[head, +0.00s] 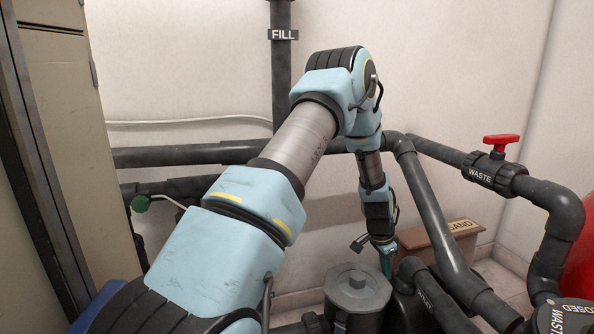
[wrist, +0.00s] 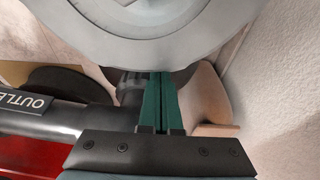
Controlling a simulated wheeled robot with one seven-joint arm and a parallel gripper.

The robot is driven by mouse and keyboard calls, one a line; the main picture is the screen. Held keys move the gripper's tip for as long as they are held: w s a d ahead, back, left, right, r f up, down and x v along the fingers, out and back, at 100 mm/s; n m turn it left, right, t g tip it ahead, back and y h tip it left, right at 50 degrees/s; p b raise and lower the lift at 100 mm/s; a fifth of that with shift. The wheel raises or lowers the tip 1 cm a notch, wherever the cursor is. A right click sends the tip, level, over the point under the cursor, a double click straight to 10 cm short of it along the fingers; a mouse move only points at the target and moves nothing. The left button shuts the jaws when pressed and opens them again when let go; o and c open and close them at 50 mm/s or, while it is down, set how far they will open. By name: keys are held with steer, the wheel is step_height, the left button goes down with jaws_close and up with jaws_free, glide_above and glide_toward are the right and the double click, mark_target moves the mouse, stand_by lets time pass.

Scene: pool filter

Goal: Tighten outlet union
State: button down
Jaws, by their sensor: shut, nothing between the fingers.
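My gripper (head: 386,266) points down beside the dark pipework, just behind the grey round lid. In the wrist view its two green fingers (wrist: 161,78) are pressed together with nothing between them. A pipe with a label starting "OUTLE" (wrist: 45,108) comes in from the left in the wrist view. A dark ribbed fitting (wrist: 130,86), probably the outlet union, shows just left of the fingertips and is partly hidden by them. I cannot tell whether the fingers touch it. In the head view I cannot make out the union clearly.
A grey lid with a raised knob (head: 357,286) stands close to the gripper; a large grey round rim (wrist: 150,30) fills the top of the wrist view. A WASTE pipe with a red-handled valve (head: 500,143) is at right. A brown SAND box (head: 438,250) sits behind.

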steer(key=d+p+v, duration=0.1)
steer(key=p+v, duration=0.3)
steer(key=v, duration=0.2)
steer(key=shift+w, duration=0.15)
steer(key=shift+d+r, duration=0.1)
steer(key=s+d+p, duration=0.1)
steer(key=s, duration=0.3)
steer(key=b+x, duration=0.1)
steer(key=x, duration=0.1)
steer(key=b+x, duration=0.2)
steer(key=s+b+x, duration=0.1)
steer(key=b+x, duration=0.1)
steer(key=shift+a, duration=0.4)
steer(key=shift+w+d, duration=0.25)
stand_by(0.6)
